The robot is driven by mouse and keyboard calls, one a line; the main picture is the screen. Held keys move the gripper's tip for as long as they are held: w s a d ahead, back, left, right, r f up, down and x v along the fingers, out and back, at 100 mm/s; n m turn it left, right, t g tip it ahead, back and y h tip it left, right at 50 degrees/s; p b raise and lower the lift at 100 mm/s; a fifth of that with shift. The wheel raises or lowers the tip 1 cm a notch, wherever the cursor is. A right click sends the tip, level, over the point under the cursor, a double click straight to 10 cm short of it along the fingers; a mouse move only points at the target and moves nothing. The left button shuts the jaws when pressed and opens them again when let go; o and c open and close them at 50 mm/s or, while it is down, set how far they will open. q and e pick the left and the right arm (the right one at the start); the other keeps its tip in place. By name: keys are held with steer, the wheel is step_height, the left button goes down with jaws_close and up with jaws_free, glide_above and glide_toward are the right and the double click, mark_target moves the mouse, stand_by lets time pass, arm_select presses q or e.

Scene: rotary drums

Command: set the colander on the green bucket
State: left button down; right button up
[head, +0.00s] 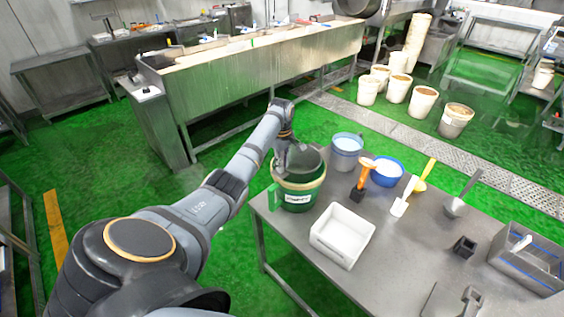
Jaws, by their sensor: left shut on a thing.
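The green bucket (299,196) stands at the far left corner of the metal table, with a pale label on its front. A dark grey round shape, which looks like the colander (310,163), is over the bucket's mouth and appears tilted. I cannot tell whether it touches the rim. My left gripper (291,155) reaches in from the left and is shut on the colander at its left side. The gripper's fingers are dark against the colander and hard to make out. My right gripper is not in view.
A grey bucket (346,153) stands close behind the green one. A white bin (342,236) is in front. A long sink (255,72) stands behind.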

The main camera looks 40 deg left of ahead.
arm_select(q)
steer(key=shift+f+b, duration=0.4)
steer(key=shift+f, duration=0.85)
steer(key=c, duration=1.2)
jaws_free()
steer(key=shift+o, duration=0.2)
step_height(320, 180, up, 12)
steer(key=shift+s, duration=0.1)
